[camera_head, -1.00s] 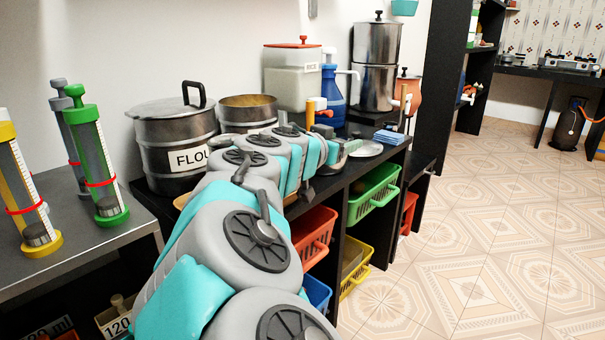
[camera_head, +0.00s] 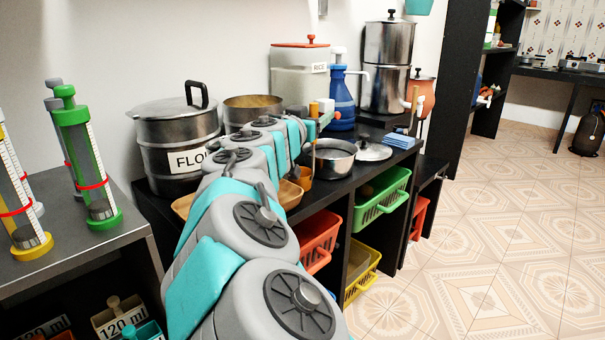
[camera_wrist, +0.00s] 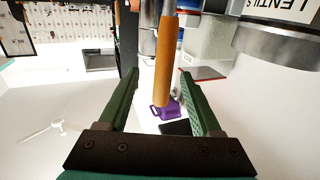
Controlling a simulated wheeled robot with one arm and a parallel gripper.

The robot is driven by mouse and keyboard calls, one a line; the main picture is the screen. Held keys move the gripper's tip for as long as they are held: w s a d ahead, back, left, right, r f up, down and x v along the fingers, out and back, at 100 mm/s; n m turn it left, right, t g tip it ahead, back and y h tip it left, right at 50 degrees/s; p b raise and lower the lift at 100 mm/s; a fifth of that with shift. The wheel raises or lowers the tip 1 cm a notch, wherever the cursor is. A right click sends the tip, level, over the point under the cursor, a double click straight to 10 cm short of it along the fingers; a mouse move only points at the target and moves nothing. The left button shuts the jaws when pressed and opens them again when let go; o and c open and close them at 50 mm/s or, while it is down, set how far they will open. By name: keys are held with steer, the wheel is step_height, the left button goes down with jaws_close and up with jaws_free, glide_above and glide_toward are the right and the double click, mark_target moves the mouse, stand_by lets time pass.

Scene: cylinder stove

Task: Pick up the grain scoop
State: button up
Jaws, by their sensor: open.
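The grain scoop shows as a tan wooden handle (camera_wrist: 163,62) in the wrist view, with a grey metal part at its far end. It stands between the two green fingers of my gripper (camera_wrist: 158,75), with visible gaps on both sides. My gripper is open. In the head view, a small orange-tan handle (camera_head: 314,109) shows at the end of my arm, above the counter by the rice container. The gripper there is mostly hidden by my own arm, and the scoop's bowl cannot be made out.
A flour pot (camera_head: 180,150), an open pot (camera_head: 252,108), a rice container (camera_head: 300,80) and a blue pump bottle (camera_head: 341,105) crowd the counter. A steel saucepan (camera_head: 333,160) and a lid (camera_head: 373,151) lie in front. The tiled floor (camera_head: 480,230) is clear at right.

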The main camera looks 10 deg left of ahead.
steer(key=x, duration=0.3)
steer(key=shift+w+a+f, duration=0.1)
steer(key=shift+w+f, duration=0.05)
steer(key=shift+w, duration=0.1)
steer(key=shift+c, duration=0.2)
jaws_close()
stand_by(0.4)
